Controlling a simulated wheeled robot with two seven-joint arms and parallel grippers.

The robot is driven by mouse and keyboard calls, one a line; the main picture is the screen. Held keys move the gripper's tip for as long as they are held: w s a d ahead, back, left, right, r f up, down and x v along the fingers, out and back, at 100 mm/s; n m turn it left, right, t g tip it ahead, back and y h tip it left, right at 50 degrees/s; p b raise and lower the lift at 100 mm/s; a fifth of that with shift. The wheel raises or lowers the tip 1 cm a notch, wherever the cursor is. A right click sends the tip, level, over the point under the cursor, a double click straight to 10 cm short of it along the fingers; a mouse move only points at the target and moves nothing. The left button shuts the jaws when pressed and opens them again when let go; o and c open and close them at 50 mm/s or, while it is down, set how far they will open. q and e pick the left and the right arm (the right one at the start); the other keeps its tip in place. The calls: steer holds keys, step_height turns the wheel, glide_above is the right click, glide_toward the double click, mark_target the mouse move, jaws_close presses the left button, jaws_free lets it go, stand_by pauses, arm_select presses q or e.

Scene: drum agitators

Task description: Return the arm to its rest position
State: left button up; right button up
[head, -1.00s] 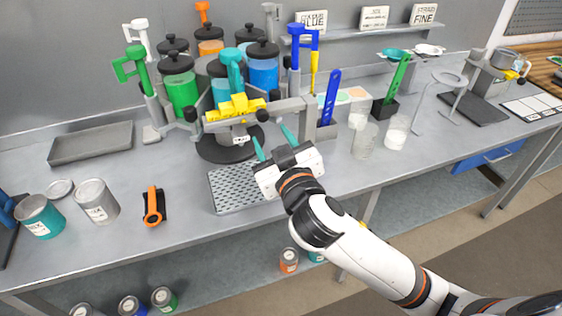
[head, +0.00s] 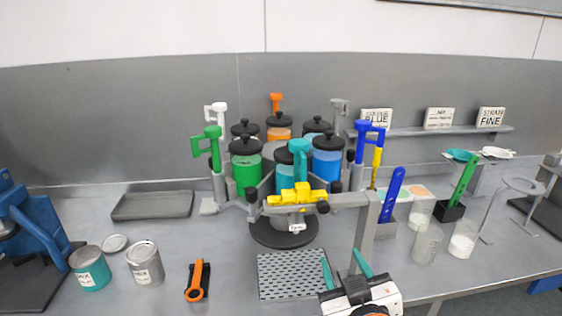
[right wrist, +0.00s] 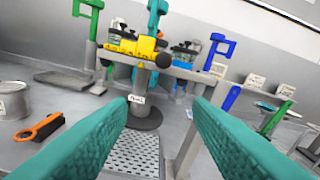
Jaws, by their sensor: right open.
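My right gripper (head: 346,270) is at the bottom of the head view, near the bench's front edge. Its two teal fingers are spread apart with nothing between them. In the right wrist view the open fingers (right wrist: 178,135) point at the drum agitator stand. The stand carries several drums, including a green one (head: 246,172) and a blue one (head: 326,162), with a yellow piece (head: 297,195) at the front. The gripper is in front of the stand, beside the perforated grey plate (head: 290,275). My left gripper does not show.
A teal can (head: 90,268), a grey can (head: 145,263) and an orange-handled tool (head: 196,281) are at the left. A grey tray (head: 152,205) lies behind them. A grey post (head: 363,230) stands close behind my right gripper. Clear cups (head: 427,244) stand to the right.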

steer(key=s+d+f+m+g+h, duration=0.1)
steer(key=s+d+f+g, duration=0.15)
steer(key=f, duration=0.45)
steer(key=s+d+f+g, duration=0.1)
steer(key=s+f+g, duration=0.3)
steer(key=f, duration=0.4)
steer(key=s+d+f+g+y, duration=0.1)
steer(key=s+d+f+g, duration=0.2)
steer(key=s+f+g, duration=0.65)
steer(key=s+f+t, duration=0.1)
steer(key=s+f, duration=0.2)
steer(key=f, duration=1.1)
steer(key=s+f, duration=0.2)
steer(key=f, duration=1.2)
steer(key=s+d+f+g+b, duration=0.1)
steer(key=s+d+f, duration=0.1)
steer(key=s+f, duration=1.4)
steer(key=shift+s+d+f, duration=0.2)
steer(key=shift+s+f, duration=0.15)
steer(key=shift+f, duration=0.15)
